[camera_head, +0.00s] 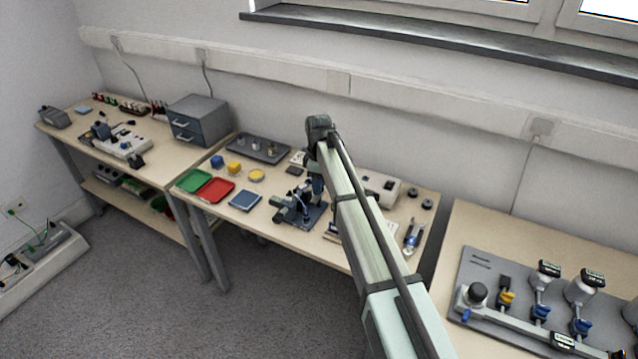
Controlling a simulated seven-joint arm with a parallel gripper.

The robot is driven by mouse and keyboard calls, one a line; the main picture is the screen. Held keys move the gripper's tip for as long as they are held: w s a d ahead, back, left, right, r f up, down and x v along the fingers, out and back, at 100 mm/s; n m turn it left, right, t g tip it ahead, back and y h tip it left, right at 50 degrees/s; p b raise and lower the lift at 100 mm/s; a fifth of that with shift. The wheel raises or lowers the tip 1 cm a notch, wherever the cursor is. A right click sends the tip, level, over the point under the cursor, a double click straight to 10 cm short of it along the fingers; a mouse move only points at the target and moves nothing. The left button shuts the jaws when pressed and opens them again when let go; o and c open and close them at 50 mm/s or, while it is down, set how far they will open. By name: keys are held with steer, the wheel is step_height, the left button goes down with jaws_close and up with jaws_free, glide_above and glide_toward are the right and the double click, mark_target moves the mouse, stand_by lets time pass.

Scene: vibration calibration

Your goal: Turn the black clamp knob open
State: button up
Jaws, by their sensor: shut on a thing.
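A dark clamp fixture (290,212) stands on a blue-grey base plate on the middle table. My arm reaches in from the lower right, and its wrist bends down over this fixture. My gripper (315,190) is small in the picture, at the fixture's upper right side, and is shut on what appears to be the black clamp knob. The knob itself is too small and too covered by the gripper to make out, and its turn angle cannot be told.
On the middle table (262,222) are a green tray (193,180), a red tray (216,190), a blue pad (245,201) and a grey rack (258,148). A white device (380,186) and pliers (413,238) lie right of my arm. A grey valve panel (510,325) is at the lower right.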

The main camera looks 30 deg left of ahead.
steer(key=o, duration=1)
steer(key=shift+o, duration=0.2)
step_height(320, 180, up, 14)
steer(key=shift+f, duration=0.15)
stand_by(0.5)
